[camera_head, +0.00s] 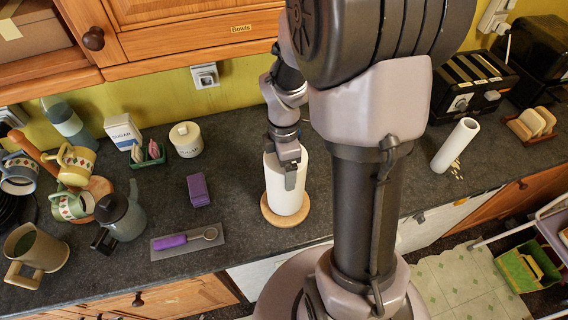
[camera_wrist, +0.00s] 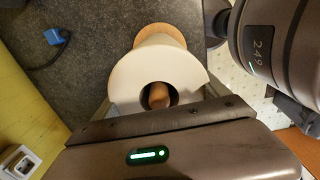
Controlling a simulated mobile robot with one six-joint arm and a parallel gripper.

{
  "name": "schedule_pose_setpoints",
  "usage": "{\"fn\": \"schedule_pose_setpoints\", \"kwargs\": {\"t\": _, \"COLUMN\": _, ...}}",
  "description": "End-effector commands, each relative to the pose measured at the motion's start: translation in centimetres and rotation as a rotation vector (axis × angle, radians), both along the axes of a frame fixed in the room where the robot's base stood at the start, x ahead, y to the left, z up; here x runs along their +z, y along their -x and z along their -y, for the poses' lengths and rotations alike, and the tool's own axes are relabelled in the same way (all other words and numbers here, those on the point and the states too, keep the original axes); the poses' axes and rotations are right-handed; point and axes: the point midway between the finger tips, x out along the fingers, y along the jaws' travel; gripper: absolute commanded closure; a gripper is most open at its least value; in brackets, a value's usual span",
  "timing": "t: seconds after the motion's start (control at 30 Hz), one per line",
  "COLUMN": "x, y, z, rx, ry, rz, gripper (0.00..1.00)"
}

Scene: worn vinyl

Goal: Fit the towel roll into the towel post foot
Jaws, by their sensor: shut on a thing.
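The white towel roll (camera_head: 287,190) stands upright over the round wooden post foot (camera_head: 284,217) near the counter's front edge. In the wrist view the roll (camera_wrist: 130,80) shows end-on, and the top of a wooden post (camera_wrist: 158,96) is inside its hole, so the roll is around the post. The foot's rim (camera_wrist: 162,27) shows beyond the roll. My gripper (camera_head: 288,168) is shut on the upper part of the roll, with one finger on its near side. The roll's lower end appears at the foot; whether it fully rests there I cannot tell.
A purple block (camera_head: 198,190) and a grey mat (camera_head: 165,246) with a purple-handled tool lie to the left. Mugs and a grey jug (camera_head: 122,217) stand farther left. A white tube (camera_head: 456,144) and a black toaster (camera_head: 472,84) are to the right. Bare counter surrounds the foot.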

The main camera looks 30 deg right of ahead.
Motion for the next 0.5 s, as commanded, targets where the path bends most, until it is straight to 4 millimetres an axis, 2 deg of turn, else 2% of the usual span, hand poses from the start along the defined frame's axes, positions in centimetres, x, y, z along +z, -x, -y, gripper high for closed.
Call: {"fn": "schedule_pose_setpoints", "kwargs": {"t": 0.5, "x": -1.4, "y": 0.0, "z": 0.0, "rx": -0.001, "ry": 0.000, "rz": -0.001, "gripper": 0.83}}
